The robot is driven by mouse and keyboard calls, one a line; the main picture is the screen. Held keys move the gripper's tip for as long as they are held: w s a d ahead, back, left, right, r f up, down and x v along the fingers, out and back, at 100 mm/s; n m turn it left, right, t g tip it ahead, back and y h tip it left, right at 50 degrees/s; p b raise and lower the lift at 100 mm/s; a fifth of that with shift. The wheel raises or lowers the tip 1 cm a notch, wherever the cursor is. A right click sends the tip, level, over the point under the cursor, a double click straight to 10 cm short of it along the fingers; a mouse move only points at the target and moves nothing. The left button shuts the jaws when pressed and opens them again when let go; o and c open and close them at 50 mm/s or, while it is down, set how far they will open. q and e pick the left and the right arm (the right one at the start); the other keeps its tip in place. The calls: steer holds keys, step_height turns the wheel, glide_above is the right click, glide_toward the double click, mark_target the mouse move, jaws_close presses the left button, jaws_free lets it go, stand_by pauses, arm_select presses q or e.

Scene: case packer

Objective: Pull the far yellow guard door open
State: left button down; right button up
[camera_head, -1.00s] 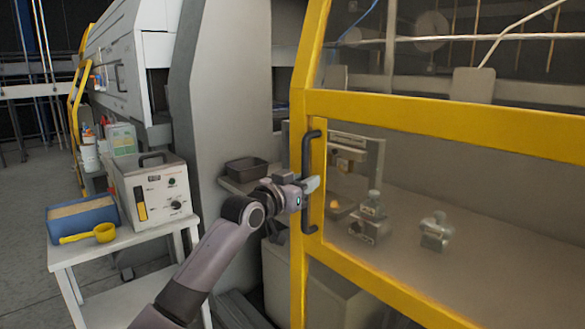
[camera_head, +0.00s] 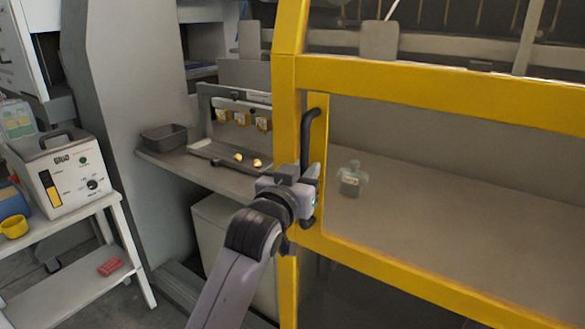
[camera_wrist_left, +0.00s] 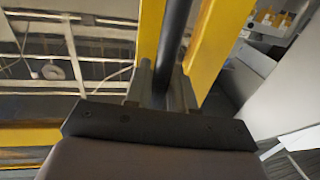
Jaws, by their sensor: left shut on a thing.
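The yellow guard door (camera_head: 440,89) with clear panels fills the right of the head view. Its black bar handle (camera_head: 307,135) stands upright on the door's left frame post. My left gripper (camera_head: 309,182) is at the lower part of this handle and shut on it. In the left wrist view the dark handle bar (camera_wrist_left: 173,45) runs between the two fingers (camera_wrist_left: 160,88), with yellow frame on both sides. A gap shows between the door's left post and the grey machine column, with the bench inside visible. My right gripper is not in view.
A grey column (camera_head: 125,120) stands left of the door. A white cart (camera_head: 75,225) with a control box (camera_head: 68,178) stands at the left. A dark tray (camera_head: 164,137) sits on the bench inside. A small bottle (camera_head: 352,179) shows through the panel.

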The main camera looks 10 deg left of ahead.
arm_select(q)
steer(key=c, duration=1.1)
jaws_free()
steer(key=s+a+b, duration=0.1)
steer(key=s, duration=0.6)
steer(key=shift+a, duration=0.2)
